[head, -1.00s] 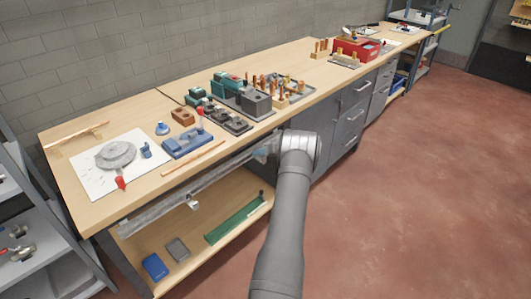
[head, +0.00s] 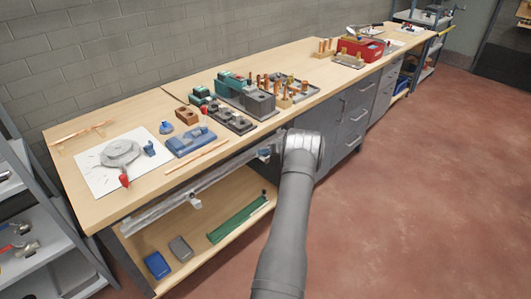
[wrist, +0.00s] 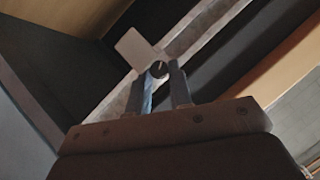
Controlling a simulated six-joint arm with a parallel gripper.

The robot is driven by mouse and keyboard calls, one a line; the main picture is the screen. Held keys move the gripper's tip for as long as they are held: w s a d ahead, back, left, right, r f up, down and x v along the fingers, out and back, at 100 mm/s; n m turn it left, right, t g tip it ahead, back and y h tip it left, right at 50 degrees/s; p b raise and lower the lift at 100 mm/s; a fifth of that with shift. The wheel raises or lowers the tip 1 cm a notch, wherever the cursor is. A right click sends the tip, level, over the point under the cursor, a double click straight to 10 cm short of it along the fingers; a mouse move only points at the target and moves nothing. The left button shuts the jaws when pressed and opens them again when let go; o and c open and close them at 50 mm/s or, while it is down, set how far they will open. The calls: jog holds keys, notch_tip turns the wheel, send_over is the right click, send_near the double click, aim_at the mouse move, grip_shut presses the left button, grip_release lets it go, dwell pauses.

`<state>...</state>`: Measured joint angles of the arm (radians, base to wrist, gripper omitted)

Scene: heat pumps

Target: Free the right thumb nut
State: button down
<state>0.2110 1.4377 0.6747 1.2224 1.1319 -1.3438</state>
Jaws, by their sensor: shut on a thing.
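The right thumb nut is a small dark round knob (wrist: 159,69) in the wrist view. It sits between my fingertips beside a pale flat plate (wrist: 134,48) on the rail. My gripper (wrist: 161,78) is shut on it, one finger on each side. In the head view my gripper (head: 268,152) reaches the right end of the grey rail (head: 165,205) under the bench's front edge. There the nut is hidden by my gripper and wrist. Another small fitting (head: 195,203) is on the rail further left.
The wooden bench top (head: 110,205) above the rail holds a blue vise-like tool (head: 190,142), a copper pipe (head: 197,159) and several fittings. A lower shelf (head: 205,255) lies beneath the rail. Drawers (head: 355,115) stand right of my wrist. The red floor (head: 420,200) is clear.

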jog(key=shift+a, duration=0.2)
jog(key=shift+s+a+r+n+t+h, duration=0.1)
jog(key=shift+a+n+t+h, duration=0.05)
jog(key=shift+n+t+h, duration=0.5)
jog(key=shift+s+a+n+t+h, duration=0.15)
jog(key=shift+n+t+h, duration=0.3)
jog(key=shift+n+h, duration=0.4)
jog(key=shift+a+n+t+h, duration=0.15)
jog(key=shift+n+t+h, duration=0.65)
jog(key=shift+n+t, duration=0.25)
jog(key=shift+s+n, duration=0.1)
jog(key=shift+n, duration=0.15)
jog(key=shift+a+n+t+h, duration=0.1)
jog(key=shift+n+t+h, duration=0.2)
jog(key=shift+t, duration=0.05)
jog(key=c, duration=1.4)
grip_release()
jog(key=shift+c, duration=0.2)
jog(key=shift+s, duration=0.1)
